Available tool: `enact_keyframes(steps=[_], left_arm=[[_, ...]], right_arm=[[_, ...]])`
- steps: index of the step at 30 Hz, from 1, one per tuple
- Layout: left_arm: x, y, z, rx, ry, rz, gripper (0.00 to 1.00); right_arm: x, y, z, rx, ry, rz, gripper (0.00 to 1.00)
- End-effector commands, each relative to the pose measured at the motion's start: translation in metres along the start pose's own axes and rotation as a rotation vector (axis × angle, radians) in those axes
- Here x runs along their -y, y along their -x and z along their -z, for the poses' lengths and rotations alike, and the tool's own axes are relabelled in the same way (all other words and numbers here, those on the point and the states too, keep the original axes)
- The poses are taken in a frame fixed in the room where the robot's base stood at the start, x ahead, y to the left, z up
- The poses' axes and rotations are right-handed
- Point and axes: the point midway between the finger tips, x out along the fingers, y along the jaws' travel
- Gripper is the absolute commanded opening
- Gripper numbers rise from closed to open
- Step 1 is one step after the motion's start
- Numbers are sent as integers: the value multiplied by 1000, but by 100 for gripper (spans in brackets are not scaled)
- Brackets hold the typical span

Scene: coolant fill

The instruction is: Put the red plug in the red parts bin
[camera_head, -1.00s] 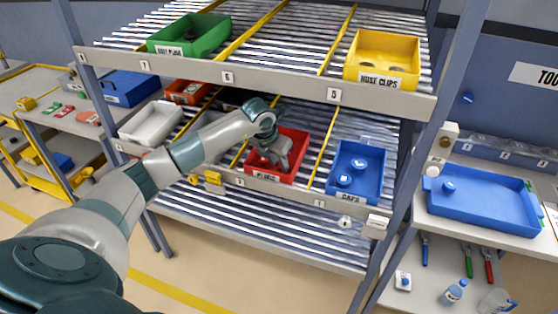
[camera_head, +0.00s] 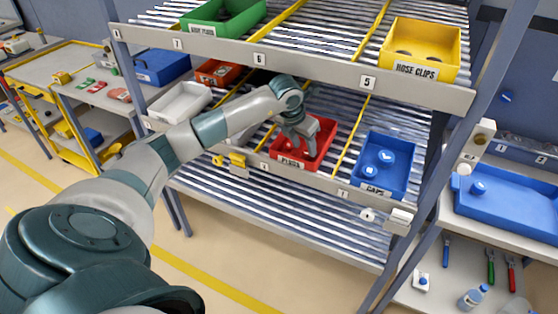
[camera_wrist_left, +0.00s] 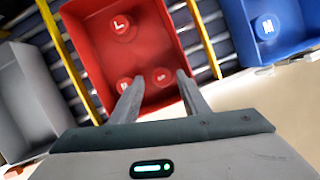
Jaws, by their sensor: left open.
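The red parts bin (camera_head: 327,140), labelled PLUGS, sits on the middle shelf of the rack. My left gripper (camera_head: 303,152) reaches over it from the left with its fingers pointing down. In the left wrist view the gripper (camera_wrist_left: 158,78) is open, with a gap between its two fingers. Below it the red bin (camera_wrist_left: 150,45) holds a red plug marked L (camera_wrist_left: 122,24) at its far end. Two more red plugs, a left one (camera_wrist_left: 124,84) and a right one (camera_wrist_left: 161,76), lie near the fingertips. I cannot tell whether the fingers touch anything.
A blue CAPS bin (camera_head: 403,170) stands right of the red bin, and a white bin (camera_head: 178,103) stands to the left. Above is the upper shelf with a yellow HOSE CLIPS bin (camera_head: 420,45) and a green bin (camera_head: 235,18). A blue tray (camera_head: 510,205) lies at the right.

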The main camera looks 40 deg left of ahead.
Motion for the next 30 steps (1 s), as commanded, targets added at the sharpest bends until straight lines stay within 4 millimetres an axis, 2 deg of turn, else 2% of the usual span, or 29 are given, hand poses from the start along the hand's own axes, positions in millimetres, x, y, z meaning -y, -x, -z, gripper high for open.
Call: enact_keyframes(steps=[4,17,21,30], left_arm=[[-1,24,0,5,-1,-2,42],[-1,51,74,-1,-2,-3,42],[-1,59,91,-1,-1,-3,42],[0,69,109,-1,1,-1,42]], right_arm=[[1,-14,-1,0,-1,1,50],[1,-51,-7,4,-1,0,50],[4,-55,31,-80,3,4,50],[11,-54,68,-167,4,11,50]])
